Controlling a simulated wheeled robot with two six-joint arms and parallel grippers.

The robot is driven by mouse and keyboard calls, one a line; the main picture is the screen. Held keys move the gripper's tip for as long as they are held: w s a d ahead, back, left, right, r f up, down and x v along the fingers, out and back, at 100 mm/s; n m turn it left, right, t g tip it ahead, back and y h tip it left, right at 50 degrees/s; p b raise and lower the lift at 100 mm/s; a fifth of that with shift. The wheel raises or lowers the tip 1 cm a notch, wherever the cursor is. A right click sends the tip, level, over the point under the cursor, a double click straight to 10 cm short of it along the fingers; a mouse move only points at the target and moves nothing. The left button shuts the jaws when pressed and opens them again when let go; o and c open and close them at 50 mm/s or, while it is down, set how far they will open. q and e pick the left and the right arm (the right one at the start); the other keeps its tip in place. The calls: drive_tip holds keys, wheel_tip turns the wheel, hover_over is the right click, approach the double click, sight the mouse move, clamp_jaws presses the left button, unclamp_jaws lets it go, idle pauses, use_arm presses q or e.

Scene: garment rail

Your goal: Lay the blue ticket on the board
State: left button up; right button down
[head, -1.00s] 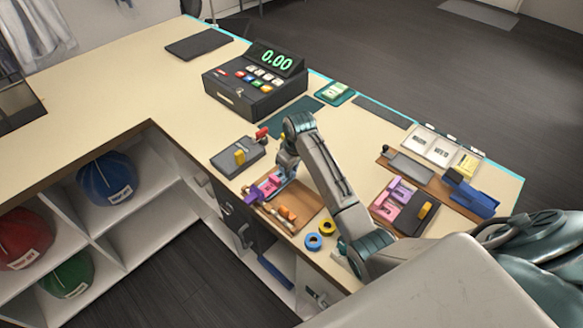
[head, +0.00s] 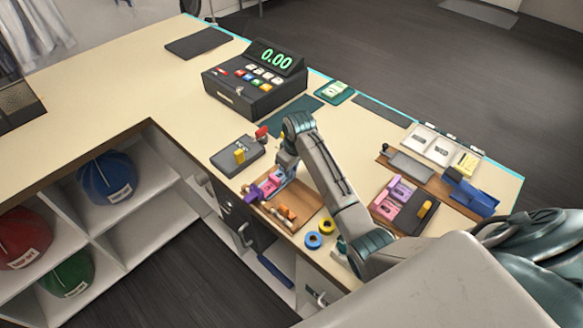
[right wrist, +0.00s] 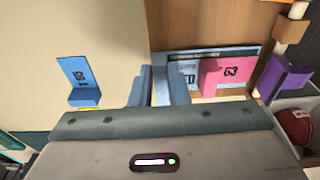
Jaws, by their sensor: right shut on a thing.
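A purple clip (right wrist: 285,77) stands beyond the pink ticket and also shows in the head view (head: 253,193). A brighter blue printed piece (right wrist: 76,72) is over the beige counter, apart from the gripper. My left gripper is not in view.
Wooden pegs (head: 285,212) stand along the board's front edge. A grey device (head: 238,157) is left, and a dark tray (head: 405,212) with pink and purple tickets is right. The cash register (head: 255,85) is behind.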

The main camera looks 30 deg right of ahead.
drive_tip(key=c, duration=0.8)
unclamp_jaws()
drive_tip(key=shift+c, duration=0.2)
drive_tip(key=shift+r, duration=2.5)
drive_tip(key=shift+r, duration=2.5)
